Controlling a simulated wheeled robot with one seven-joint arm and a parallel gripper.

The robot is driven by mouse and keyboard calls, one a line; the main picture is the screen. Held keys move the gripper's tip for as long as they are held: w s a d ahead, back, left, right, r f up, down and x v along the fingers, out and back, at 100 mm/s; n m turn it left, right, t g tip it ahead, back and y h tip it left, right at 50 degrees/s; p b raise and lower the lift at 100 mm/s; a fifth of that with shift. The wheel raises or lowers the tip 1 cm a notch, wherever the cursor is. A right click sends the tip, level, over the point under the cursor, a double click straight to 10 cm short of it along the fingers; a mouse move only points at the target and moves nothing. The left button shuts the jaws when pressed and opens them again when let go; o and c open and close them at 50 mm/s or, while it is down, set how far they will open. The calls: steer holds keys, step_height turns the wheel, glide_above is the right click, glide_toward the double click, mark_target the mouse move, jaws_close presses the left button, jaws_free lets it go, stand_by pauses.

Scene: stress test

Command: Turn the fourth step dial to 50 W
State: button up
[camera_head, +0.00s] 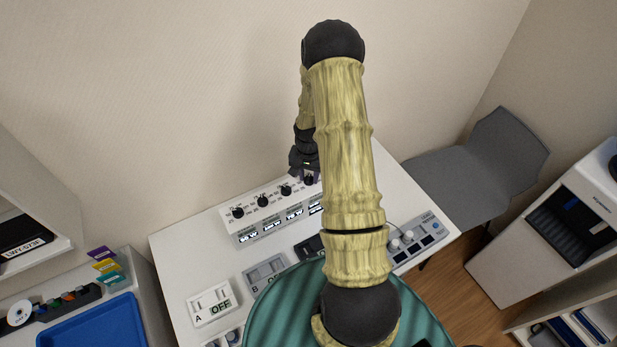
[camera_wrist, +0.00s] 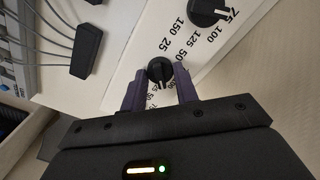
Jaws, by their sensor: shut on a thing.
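A white step panel (camera_head: 226,222) with a row of black dials stands at the back of the white table. The fourth dial (camera_wrist: 160,70), the rightmost in the head view, sits between the purple fingers of my gripper (camera_wrist: 161,80). My gripper (camera_head: 308,176) reaches down onto it from above and is shut on it. The dial's pointer setting is too unclear to read, and my fingers cover part of its printed scale. The neighbouring dial (camera_wrist: 207,10) is free. Small displays line the panel's front; the one under the fourth dial (camera_head: 316,205) is partly hidden by my arm.
Switch boxes A (camera_head: 211,306) and B (camera_head: 266,274) lie in front of the panel. A grey device with white knobs (camera_head: 418,243) stands to the right. The wall is close behind the panel. A grey chair (camera_head: 480,170) and a blue tray (camera_head: 92,325) flank the table.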

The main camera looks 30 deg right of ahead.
steer(key=n+b, duration=0.1)
steer(key=n, duration=0.2)
steer(key=shift+n, duration=0.4)
steer(key=n+b, duration=0.1)
steer(key=n, duration=0.2)
steer(key=shift+n, duration=0.3)
steer(key=n, duration=0.6)
steer(key=n+p, duration=0.1)
steer(key=n, duration=0.3)
steer(key=shift+r+n, duration=0.1)
steer(key=shift+n, duration=0.3)
steer(key=shift+n+p, duration=0.45)
steer(key=shift+n, duration=1.65)
steer(key=shift+w, duration=0.1)
steer(key=o, duration=1)
